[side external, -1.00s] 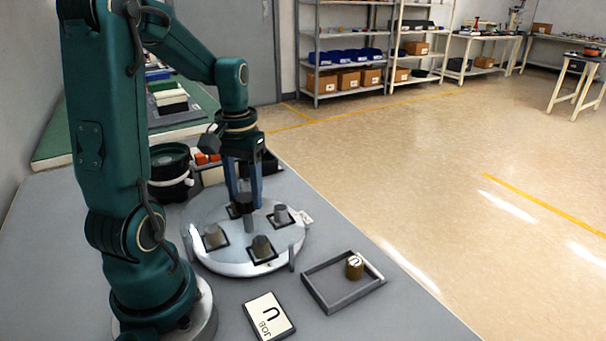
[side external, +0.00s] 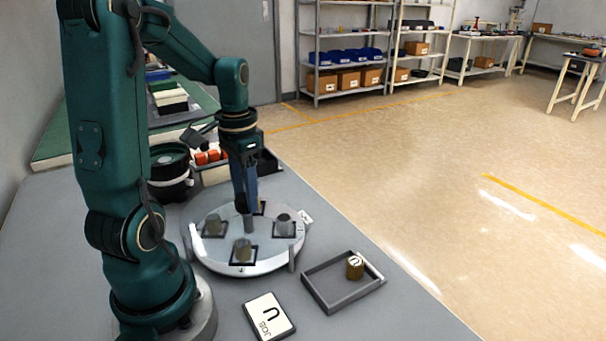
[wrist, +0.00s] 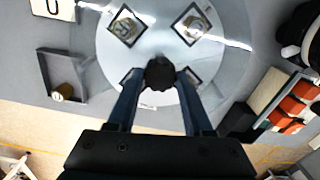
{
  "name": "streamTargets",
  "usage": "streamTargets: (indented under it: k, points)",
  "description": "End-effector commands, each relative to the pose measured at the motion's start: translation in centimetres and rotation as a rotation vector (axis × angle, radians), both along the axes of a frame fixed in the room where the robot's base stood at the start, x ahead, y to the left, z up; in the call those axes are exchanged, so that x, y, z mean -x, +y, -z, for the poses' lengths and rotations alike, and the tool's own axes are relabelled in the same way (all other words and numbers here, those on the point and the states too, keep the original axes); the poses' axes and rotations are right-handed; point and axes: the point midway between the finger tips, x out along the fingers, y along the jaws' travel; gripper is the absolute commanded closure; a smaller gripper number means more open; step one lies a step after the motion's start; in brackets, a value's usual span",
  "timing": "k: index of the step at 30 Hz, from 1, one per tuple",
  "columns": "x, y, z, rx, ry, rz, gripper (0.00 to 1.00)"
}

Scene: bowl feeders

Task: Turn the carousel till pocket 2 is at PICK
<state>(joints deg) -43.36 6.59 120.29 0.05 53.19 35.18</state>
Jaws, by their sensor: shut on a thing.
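The carousel (side external: 228,262) is a round pale disc with several dark square pockets around it, holding grey cylindrical parts. One pocket part (side external: 243,250) is at the front, one (side external: 284,224) at the right, one (side external: 214,225) at the left; another is partly hidden behind my gripper. Pocket numbers are not readable. A small white tag (side external: 305,217) stands at the right rim; its text is unreadable. My gripper (side external: 246,208) points down at the disc's middle, shut on the dark centre knob (wrist: 160,75), with a finger on each side in the wrist view.
A grey tray (side external: 335,301) with a brass-coloured cylinder (side external: 355,267) marked with a letter stands at the front right. A job card (side external: 268,317) lies beside it. A black round container (side external: 170,170) and a bin with orange parts (side external: 208,157) are behind the carousel.

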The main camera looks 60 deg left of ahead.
Motion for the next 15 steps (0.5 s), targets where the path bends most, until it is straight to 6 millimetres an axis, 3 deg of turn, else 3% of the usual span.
streamTargets:
  k: [15]
  points:
    - [-0.17, -0.03, -0.24, -0.003, -0.008, 0.256, 1.00]
